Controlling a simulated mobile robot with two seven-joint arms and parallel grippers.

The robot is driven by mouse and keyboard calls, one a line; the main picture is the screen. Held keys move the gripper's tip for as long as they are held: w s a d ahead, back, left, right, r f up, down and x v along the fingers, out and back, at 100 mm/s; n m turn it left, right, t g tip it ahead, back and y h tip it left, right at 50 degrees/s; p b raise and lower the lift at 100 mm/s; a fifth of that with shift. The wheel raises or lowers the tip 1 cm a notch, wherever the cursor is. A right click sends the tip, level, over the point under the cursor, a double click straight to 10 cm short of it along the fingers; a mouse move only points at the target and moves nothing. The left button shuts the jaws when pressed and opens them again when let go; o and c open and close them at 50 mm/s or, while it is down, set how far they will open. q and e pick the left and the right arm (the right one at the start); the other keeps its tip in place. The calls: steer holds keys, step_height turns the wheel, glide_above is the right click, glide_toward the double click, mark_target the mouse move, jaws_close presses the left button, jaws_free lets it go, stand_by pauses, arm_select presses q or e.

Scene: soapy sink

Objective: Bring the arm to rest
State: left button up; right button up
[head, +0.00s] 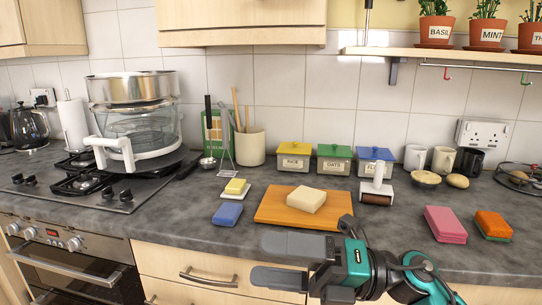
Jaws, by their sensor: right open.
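My right gripper (263,260) reaches in from the lower right with its teal wrist and two grey fingers pointing left. Its fingers are spread apart with nothing between them. It is in front of the counter's front edge, over the drawer fronts, below the orange board (268,212) in the picture. A cream block (306,200) lies on that board, apart from the fingers. My left gripper is not in the head view.
A blue sponge (227,214), a pink sponge (446,225) and an orange-and-green sponge (493,225) lie on the grey counter (375,237). Lidded jars (334,160) stand behind the board. A gas hob (85,185) with an appliance is at left. A shelf with potted herbs (487,35) hangs at right.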

steer(key=w+d+f+m+t+h, duration=0.2)
steer(key=d+f+m+t+h, duration=0.6)
steer(key=m, duration=0.7)
steer(key=w+d+f+m+t+h, duration=0.25)
steer(key=f+m+t, duration=0.45)
steer(key=m+t, duration=0.55)
steer(key=s+d+f+m+g+h, duration=0.3)
steer(key=s+f+m+g, duration=0.1)
steer(key=f, duration=0.5)
steer(key=s+d+f+m+g+h+p, duration=0.1)
steer(key=s+d+f+m+g+h, duration=0.2)
steer(key=s+f+m, duration=0.4)
step_height(320, 180, down, 4)
steer(key=shift+s+d+r+g+h, duration=0.2)
steer(key=shift+s+g+h, duration=0.55)
steer(key=shift+s+g, duration=0.45)
